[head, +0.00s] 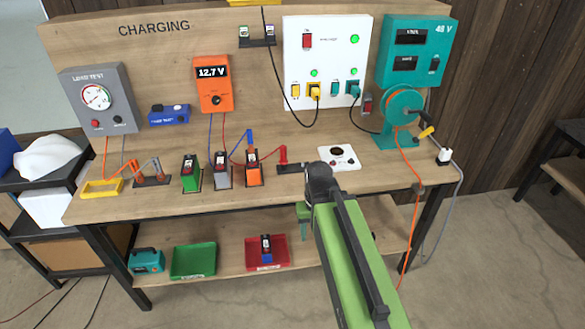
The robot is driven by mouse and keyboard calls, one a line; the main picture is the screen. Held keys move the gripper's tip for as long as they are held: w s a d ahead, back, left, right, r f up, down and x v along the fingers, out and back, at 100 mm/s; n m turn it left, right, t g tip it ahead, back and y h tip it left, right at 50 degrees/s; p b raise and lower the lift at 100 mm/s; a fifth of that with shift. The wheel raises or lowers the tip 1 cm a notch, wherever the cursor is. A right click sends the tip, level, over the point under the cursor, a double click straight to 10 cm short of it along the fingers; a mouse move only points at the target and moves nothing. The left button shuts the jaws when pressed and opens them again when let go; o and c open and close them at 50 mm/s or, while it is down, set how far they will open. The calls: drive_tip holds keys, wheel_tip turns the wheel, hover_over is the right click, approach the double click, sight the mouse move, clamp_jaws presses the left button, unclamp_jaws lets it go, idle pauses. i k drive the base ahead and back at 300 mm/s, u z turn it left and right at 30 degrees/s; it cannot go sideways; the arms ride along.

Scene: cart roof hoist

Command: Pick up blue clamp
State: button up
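The blue clamp (249,137) shows on the bench at the orange battery block (253,168), upright near its top back edge. I cannot tell whether it grips the block or stands behind it. A red clamp (283,156) stands to its right on a dark base. My green arm reaches in from the lower right. My gripper (304,222) seems to hang below the dark joint at the bench's front edge, right of and nearer than the blue clamp. It is apart from the clamp. Its fingers are too small and partly hidden to tell open from shut.
Grey (221,171) and green (190,175) battery blocks stand left of the orange one. An orange voltmeter (212,84) with blue and red leads hangs behind. A white plate (338,158) lies to the right. Trays (193,261) sit on the lower shelf.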

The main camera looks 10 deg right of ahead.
sight(251, 150)
drive_tip(key=k, duration=0.65)
drive_tip(key=u, duration=0.4)
drive_tip(key=i, duration=0.85)
drive_tip(key=u, duration=0.9)
drive_tip(key=i, duration=1.7)
drive_tip(key=z, duration=0.1)
